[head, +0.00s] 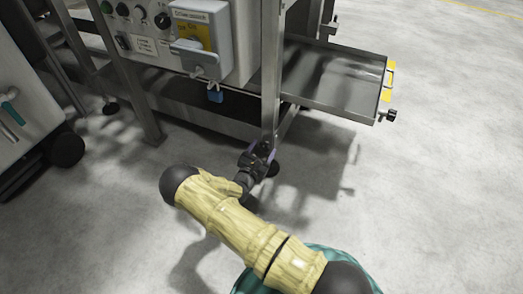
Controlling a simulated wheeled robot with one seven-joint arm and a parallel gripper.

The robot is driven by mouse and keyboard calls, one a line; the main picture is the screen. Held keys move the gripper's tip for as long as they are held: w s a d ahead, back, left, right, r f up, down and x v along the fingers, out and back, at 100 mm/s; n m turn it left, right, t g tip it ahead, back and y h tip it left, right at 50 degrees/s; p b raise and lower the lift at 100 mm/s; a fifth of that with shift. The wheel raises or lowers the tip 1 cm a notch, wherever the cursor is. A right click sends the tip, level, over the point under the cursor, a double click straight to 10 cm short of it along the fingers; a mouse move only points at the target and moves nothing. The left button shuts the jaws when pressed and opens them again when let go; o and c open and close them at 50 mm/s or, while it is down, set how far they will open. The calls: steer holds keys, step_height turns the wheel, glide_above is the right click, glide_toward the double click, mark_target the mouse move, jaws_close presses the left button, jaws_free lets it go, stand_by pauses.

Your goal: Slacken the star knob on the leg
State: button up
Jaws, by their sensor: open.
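My gripper (261,154) reaches down to the foot of the machine's front leg (270,105), its purple fingers apart on either side of a small dark shape. That dark shape on the leg (265,146) looks like the star knob, but it is small and partly hidden by my gripper. I cannot tell whether the fingers touch it. A dark round foot (273,169) shows under the leg.
A control panel (150,30) and grey switch box (205,40) hang above. A white wheeled unit (30,110) stands left. The right-hand floor is clear.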

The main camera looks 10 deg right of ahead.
steer(key=p+v, duration=0.7)
steer(key=v, duration=1)
steer(key=shift+s, duration=0.15)
steer(key=shift+a, duration=0.1)
steer(key=w+r+m+g+y+p, duration=0.35)
steer(key=r+m, duration=0.45)
steer(key=r, duration=0.3)
steer(key=w+r+m+g+y+p, duration=0.2)
steer(key=r+m+g+y+p, duration=0.4)
steer(key=r, duration=0.5)
steer(key=s+d+r+m+g+p, duration=0.15)
steer(key=s+d+r+m, duration=0.25)
steer(key=s+r, duration=0.4)
steer(key=s+d+r+m+y+p, duration=0.1)
steer(key=s+d+r+m+p, duration=0.25)
steer(key=s+r, duration=0.45)
steer(key=s+d+r+m+g+p, duration=0.15)
steer(key=s+d+r+m, duration=0.3)
steer(key=r, duration=0.65)
step_height(320, 180, up, 37)
steer(key=a+p, duration=0.1)
steer(key=p, duration=3.7)
steer(key=shift+w, duration=0.25)
steer(key=shift+t, duration=0.25)
